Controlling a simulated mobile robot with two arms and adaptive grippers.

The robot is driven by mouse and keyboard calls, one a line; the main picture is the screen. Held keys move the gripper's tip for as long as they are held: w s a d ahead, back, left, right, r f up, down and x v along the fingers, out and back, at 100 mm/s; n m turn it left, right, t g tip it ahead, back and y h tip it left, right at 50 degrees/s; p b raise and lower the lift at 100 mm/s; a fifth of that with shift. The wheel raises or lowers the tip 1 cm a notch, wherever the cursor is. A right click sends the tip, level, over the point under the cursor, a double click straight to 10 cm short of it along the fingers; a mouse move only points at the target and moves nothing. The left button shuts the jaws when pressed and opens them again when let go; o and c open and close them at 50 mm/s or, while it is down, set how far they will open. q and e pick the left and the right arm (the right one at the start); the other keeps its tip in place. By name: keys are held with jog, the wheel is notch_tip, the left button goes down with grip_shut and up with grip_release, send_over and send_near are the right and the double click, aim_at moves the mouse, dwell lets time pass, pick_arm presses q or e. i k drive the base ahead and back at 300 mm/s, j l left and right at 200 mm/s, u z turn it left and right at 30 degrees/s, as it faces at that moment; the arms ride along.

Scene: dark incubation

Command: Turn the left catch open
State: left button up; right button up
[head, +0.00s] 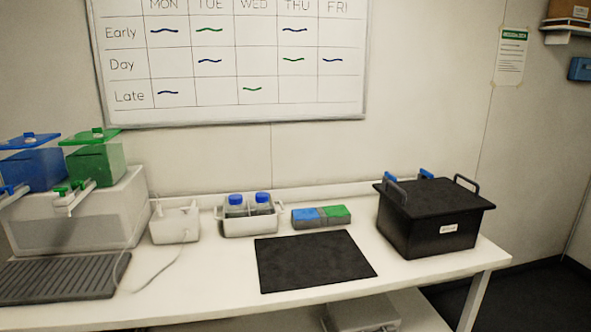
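A black box (425,236) with a dark lid (435,203) stands at the right of the bench. The lid is down on the box. Two blue catches show at the lid's far edge, the left catch (389,176) and the right catch (427,174). The left catch is partly behind a grey handle (397,190). Both are too small to tell how they are turned. Neither of my grippers is in view.
A dark mat (315,265) lies bare left of the box. Behind it are a caddy (250,225) with two blue-capped bottles and a blue-and-green block (321,217). Blue (32,168) and green (97,165) containers stand at the left above a ribbed tray (60,279).

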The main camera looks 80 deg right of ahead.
aim_at(392, 177)
jog(key=z, duration=2.35)
